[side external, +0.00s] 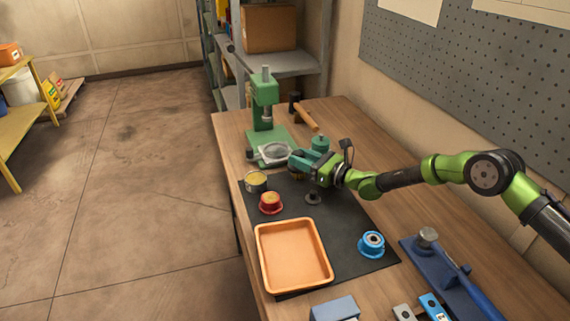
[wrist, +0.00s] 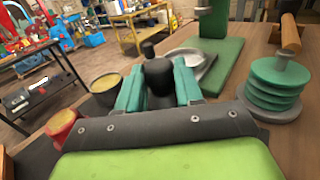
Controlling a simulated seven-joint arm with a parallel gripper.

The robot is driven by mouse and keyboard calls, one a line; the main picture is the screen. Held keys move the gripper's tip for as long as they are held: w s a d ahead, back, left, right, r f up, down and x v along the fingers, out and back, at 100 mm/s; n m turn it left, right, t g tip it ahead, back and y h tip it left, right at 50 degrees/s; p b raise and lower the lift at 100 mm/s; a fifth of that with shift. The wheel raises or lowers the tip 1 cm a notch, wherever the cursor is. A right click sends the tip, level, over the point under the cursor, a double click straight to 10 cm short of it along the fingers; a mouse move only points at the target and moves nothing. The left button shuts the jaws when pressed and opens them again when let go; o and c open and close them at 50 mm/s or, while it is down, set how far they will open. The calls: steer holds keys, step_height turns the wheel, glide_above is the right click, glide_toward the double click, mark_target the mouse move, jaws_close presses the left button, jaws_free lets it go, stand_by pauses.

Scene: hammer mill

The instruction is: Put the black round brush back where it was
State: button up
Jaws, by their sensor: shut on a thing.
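My gripper (wrist: 158,82) has teal fingers, closed on the black round brush (wrist: 159,72) in the wrist view. The brush's dark body sits between the fingertips, and a black knob (wrist: 148,48) shows just beyond it. In the side external view my gripper (side external: 300,162) is over the back part of the black mat (side external: 335,225), just right of the silver dish. A small dark grey round piece (side external: 313,198) stands on the mat below my wrist.
A green press (side external: 265,105) with a silver dish (side external: 274,152) stands behind. Teal stacked discs (side external: 320,143) and a hammer (side external: 303,113) are nearby. A yellow-filled tin (side external: 256,181), red cup (side external: 270,202), orange tray (side external: 264,262) and blue spool (side external: 372,243) surround open mat.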

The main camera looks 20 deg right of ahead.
steer(key=shift+f, duration=0.15)
steer(key=o, duration=1.1)
